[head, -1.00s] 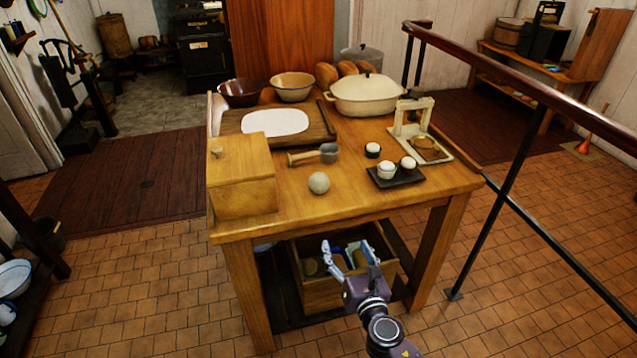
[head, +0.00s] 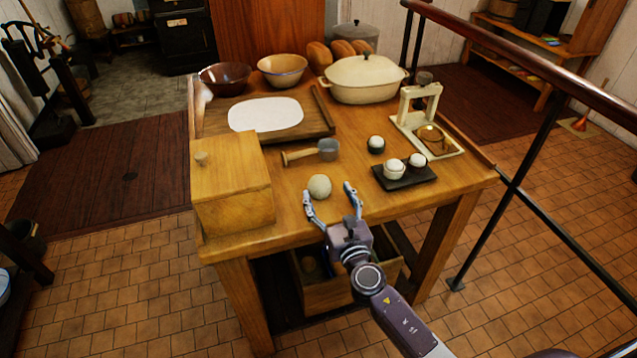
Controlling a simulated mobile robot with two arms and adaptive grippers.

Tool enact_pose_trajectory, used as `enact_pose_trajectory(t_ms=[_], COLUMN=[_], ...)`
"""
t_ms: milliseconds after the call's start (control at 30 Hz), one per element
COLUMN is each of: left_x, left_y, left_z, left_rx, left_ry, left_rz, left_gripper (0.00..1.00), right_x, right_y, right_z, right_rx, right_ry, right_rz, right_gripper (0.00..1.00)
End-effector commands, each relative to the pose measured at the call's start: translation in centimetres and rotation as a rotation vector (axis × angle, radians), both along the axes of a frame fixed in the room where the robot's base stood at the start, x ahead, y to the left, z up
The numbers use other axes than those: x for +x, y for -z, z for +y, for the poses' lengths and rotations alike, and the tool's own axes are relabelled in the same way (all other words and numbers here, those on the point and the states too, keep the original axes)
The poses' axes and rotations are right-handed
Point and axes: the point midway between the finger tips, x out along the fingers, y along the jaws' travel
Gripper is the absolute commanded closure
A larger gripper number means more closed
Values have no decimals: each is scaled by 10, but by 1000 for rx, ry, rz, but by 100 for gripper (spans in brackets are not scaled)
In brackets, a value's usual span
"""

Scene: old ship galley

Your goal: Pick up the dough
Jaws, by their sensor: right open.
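A round, pale grey-beige ball that looks like the dough (head: 319,186) sits on the wooden table (head: 290,225) near its front edge. My right gripper (head: 328,190) is open and empty, with its two fingers pointing toward the ball. In the picture one fingertip is just left of the ball and the other to its right; I cannot tell how high they are above the table. My left gripper is not in view.
A wooden box (head: 232,190) stands left of the ball. A scoop-like tool (head: 327,150) lies behind it. A dark tray (head: 404,181) with small white-topped cups is to the right. A board with a white oval sheet (head: 265,114), bowls and a cream pot (head: 364,80) stand farther back.

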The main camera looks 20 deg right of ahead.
Motion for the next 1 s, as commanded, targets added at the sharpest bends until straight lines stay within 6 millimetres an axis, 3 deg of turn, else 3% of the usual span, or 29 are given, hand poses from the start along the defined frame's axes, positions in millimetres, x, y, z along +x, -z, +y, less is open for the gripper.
enact_pose_trajectory(t_ms=[100, 233, 433, 700, 1000], left_x=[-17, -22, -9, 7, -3], left_y=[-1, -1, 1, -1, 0], left_z=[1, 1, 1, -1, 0], left_rx=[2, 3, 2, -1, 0], left_ry=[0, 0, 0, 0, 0], left_rz=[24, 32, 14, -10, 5], left_gripper=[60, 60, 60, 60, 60], right_x=[14, 34, 53, 55, 54], right_y=[-3, -4, -2, -2, -2], right_z=[2, 6, 6, 6, 6], right_rx=[1, 1, 2, 1, 1], right_ry=[0, 1, 0, 0, 0], right_rz=[-2, -2, 1, 1, 1], right_gripper=[32, 32, 32, 33, 66])
